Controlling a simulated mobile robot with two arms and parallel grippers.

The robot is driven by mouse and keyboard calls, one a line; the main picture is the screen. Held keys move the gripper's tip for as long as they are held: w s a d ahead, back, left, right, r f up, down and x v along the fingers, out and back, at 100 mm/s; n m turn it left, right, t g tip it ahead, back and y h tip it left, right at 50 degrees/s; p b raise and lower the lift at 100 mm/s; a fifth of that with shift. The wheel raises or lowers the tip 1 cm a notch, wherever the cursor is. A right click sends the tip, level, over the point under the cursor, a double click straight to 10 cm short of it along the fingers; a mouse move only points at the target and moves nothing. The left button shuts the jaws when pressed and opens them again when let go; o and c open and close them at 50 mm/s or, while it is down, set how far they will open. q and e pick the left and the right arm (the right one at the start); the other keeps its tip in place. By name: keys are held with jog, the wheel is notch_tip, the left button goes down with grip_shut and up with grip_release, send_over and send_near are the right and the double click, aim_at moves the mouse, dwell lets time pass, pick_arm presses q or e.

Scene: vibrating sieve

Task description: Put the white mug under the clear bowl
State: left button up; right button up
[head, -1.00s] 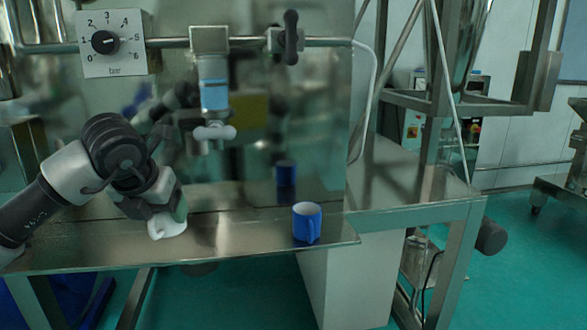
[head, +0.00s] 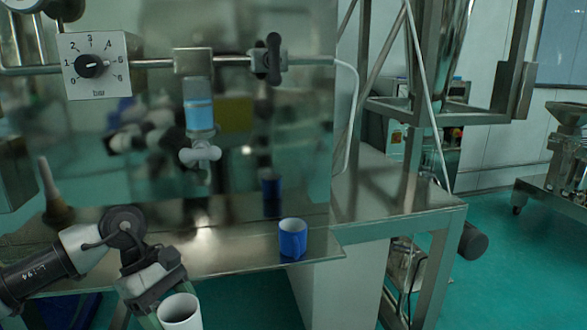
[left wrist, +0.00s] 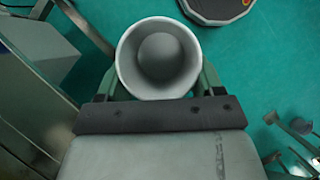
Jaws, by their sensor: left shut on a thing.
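The white mug (head: 180,312) is upright at the bottom of the head view, in front of the shelf's front edge. My left gripper (head: 163,308) is shut on it. In the left wrist view I look down into the empty mug (left wrist: 158,60) between the fingers of my left gripper (left wrist: 158,85), with green floor beyond. The clear bowl (head: 199,115), holding blue liquid, hangs from the pipe in front of the metal panel, with a white tap below it. The mug is lower than the bowl and nearer to me. My right gripper is not in view.
A blue mug (head: 292,240) stands on the metal shelf (head: 225,258) to the right. The shelf below the bowl is clear.

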pick_arm(q)
jog(key=s+d+f+m+g+y+p, duration=0.1)
jog(key=s+f+m+g+y+p, duration=0.1)
jog(key=s+f+m+y, duration=0.3)
jog(key=s+f+m+g, duration=0.1)
jog(key=s+f+m, duration=0.3)
jog(key=s+m, duration=0.2)
jog(key=shift+d+m, duration=0.2)
jog(key=shift+m, duration=0.8)
jog(key=shift+d+y, duration=0.1)
jog(key=shift+y, duration=0.2)
